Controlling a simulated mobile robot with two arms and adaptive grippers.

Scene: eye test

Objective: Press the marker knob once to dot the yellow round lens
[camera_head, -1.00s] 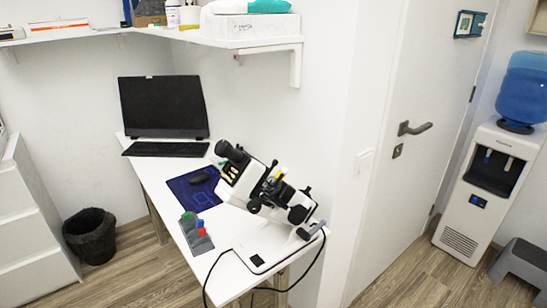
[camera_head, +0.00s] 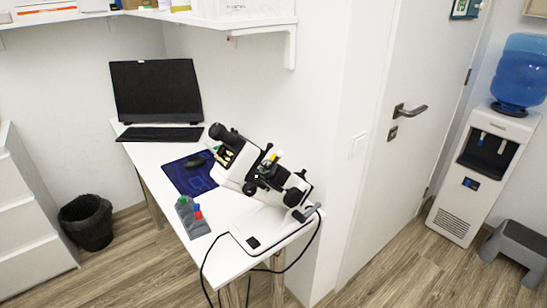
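A white and black lensmeter (camera_head: 258,182) stands on the white desk (camera_head: 232,258), tilted with its eyepiece up to the left. A small yellow piece (camera_head: 277,155) shows at its upper middle; I cannot tell whether it is the yellow round lens. The marker knob is too small to tell apart among the black knobs. A grey holder (camera_head: 192,217) with green, blue and red pieces stands on the desk left of the lensmeter. Neither of my grippers is in view.
A monitor (camera_head: 156,91), keyboard (camera_head: 160,134) and dark blue mat (camera_head: 188,173) occupy the desk's far part. A shelf (camera_head: 262,25) overhangs the back. A black bin (camera_head: 86,222) is left, a water dispenser (camera_head: 480,170) and grey stool (camera_head: 518,243) right. Floor before the desk is clear.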

